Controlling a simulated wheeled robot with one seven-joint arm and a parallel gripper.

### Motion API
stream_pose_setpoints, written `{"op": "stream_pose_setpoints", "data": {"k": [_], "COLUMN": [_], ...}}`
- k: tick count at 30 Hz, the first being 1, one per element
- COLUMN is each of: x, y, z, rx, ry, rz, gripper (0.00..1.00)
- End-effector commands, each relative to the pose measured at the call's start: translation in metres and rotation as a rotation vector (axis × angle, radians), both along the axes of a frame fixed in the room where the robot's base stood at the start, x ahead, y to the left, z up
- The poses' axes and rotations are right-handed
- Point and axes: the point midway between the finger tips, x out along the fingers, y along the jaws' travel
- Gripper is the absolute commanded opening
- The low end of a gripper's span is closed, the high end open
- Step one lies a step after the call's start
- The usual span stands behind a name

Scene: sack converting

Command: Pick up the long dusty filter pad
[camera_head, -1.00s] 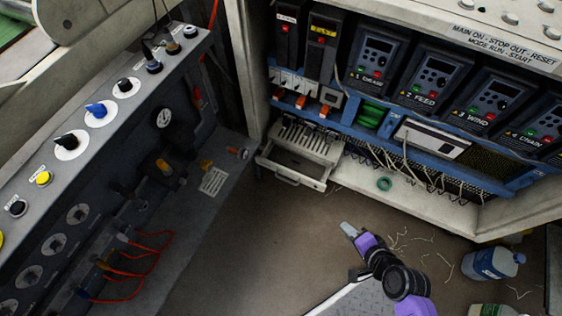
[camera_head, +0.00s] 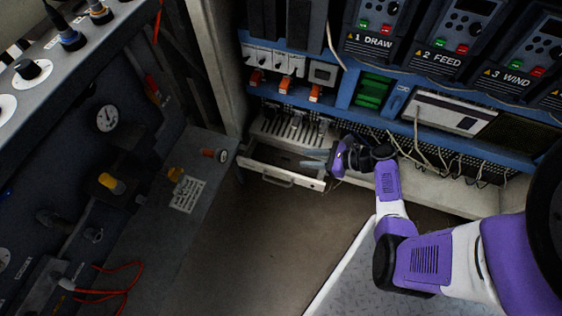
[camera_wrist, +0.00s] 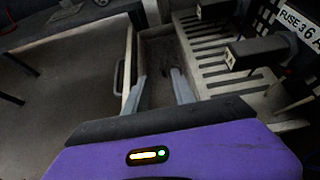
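A shallow pale drawer (camera_head: 282,177) stands pulled out below a slotted housing at the cabinet's base. In the wrist view, a long dark grey, rough-looking strip (camera_wrist: 160,58) lies in the drawer's narrow trough; it looks like the filter pad, but the dim light leaves this unsure. My gripper (camera_head: 315,158) is at the right part of the drawer. In the wrist view my gripper (camera_wrist: 160,86) is open, its two fingers apart over the trough with nothing seen held between them. The fingers and my purple gripper body hide the near end of the strip.
The slotted housing (camera_wrist: 205,58) rises right beside my fingers, with a dark block jutting above it. Loose wires (camera_head: 440,160) hang along the cabinet's lower shelf. A grey panel with a gauge (camera_head: 108,118) and red cables stands left. The floor before the drawer is clear.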

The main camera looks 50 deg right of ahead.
Motion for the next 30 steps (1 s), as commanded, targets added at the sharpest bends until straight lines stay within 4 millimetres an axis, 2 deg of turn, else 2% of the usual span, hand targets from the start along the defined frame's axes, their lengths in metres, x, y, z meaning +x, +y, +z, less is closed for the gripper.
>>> {"op": "stream_pose_setpoints", "data": {"k": [1,8,24,30], "x": [0.001,0.011,0.063,0.067], "y": [-0.002,0.000,0.019,0.021], "z": [-0.006,-0.013,-0.041,-0.041], "rx": [0.010,0.021,0.019,0.020], "ry": [-0.004,-0.008,-0.008,-0.008], "rz": [-0.004,-0.006,-0.006,-0.006], "gripper": [0.31,0.31,0.31,0.31]}}
